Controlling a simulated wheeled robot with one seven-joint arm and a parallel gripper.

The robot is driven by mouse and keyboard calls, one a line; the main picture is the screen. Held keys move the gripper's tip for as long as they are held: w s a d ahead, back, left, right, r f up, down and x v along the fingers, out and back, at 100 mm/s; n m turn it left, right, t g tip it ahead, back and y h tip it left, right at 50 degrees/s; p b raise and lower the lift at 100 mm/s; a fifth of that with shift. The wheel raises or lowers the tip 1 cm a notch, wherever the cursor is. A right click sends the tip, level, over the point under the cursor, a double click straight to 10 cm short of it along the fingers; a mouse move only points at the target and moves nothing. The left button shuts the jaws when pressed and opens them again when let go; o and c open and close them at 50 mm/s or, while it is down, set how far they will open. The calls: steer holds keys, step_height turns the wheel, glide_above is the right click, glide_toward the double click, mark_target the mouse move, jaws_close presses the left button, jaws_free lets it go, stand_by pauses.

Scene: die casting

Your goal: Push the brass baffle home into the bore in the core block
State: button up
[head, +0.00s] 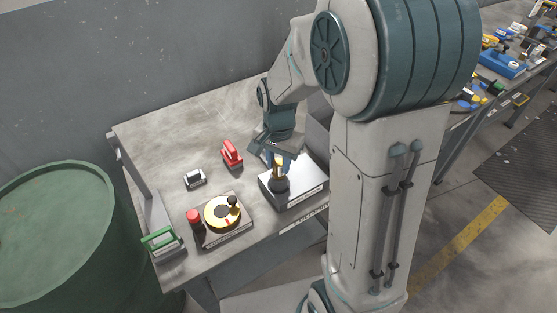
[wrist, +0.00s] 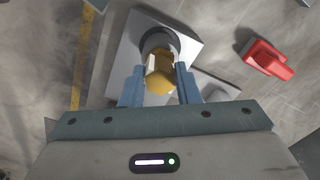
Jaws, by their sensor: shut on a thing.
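The brass baffle (wrist: 160,80) is held between the two blue fingers of my gripper (wrist: 160,88). In the wrist view its far end lies over the dark round bore (wrist: 160,42) in the grey core block (wrist: 122,62). How deep it sits in the bore cannot be told. In the head view my gripper (head: 283,161) is above the core block (head: 305,192), and the brass baffle (head: 278,170) shows upright over a dark collar (head: 279,186) on the block.
A red clamp-like object (head: 231,154) and a small grey block (head: 195,178) lie left of the core block. A fixture with a yellow dial (head: 222,214) stands at the front, a green-handled item (head: 160,240) at its left. The back left of the table (head: 165,130) is clear.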

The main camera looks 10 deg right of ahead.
steer(key=shift+f, duration=0.25)
steer(key=o, duration=1.2)
steer(key=shift+c, duration=0.2)
step_height(320, 180, up, 14)
steer(key=shift+f, duration=0.1)
steer(key=s+d+f+n+t, duration=0.2)
steer(key=s+n, duration=0.6)
steer(key=s, duration=0.6)
steer(key=shift+f+t, duration=0.45)
steer(key=shift+t, duration=0.05)
